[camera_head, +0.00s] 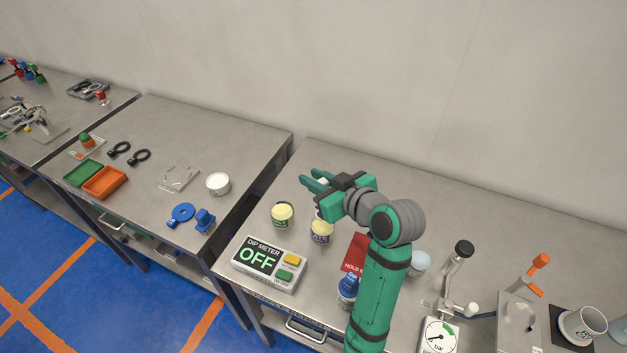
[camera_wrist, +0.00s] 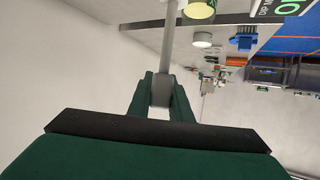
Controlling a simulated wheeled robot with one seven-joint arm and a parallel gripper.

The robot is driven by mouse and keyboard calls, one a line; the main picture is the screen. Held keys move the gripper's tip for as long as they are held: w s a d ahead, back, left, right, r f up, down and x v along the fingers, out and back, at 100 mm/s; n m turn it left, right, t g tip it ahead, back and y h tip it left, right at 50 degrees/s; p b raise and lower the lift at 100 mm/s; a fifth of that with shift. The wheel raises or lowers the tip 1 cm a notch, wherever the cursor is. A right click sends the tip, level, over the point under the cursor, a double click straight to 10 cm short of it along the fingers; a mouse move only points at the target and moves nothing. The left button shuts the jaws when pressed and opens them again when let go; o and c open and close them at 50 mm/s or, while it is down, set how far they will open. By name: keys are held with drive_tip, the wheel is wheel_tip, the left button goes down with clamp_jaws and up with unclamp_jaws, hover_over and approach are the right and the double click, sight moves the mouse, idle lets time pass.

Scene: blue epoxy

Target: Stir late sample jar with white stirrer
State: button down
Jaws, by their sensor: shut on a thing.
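My gripper (camera_head: 318,181) is shut on the white stirrer, above the far left part of the right-hand table. In the wrist view the stirrer (camera_wrist: 169,45) is a pale rod running from my gripper (camera_wrist: 161,92) to the top edge, where its end is cut off. A jar with a pale yellow top and green label (camera_head: 282,215) stands left of a similar jar with a purple label (camera_head: 321,231). I cannot read the labels well enough to tell which is the late sample jar. A yellow-topped jar (camera_wrist: 200,9) shows beside the rod in the wrist view.
A dip meter (camera_head: 269,263) reading OFF lies at the table's front left. A red panel (camera_head: 355,253), a blue-topped container (camera_head: 348,287) and a pale-topped jar (camera_head: 419,263) stand around my arm. A dial gauge (camera_head: 438,335) and grey mug (camera_head: 583,325) are at right. The table's back strip is clear.

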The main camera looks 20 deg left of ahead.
drive_tip(key=shift+d, duration=0.15)
drive_tip(key=shift+d, duration=0.2)
drive_tip(key=shift+a, duration=0.1)
wheel_tip(320, 180, up, 3)
idle(0.5)
drive_tip(key=shift+w, duration=0.15)
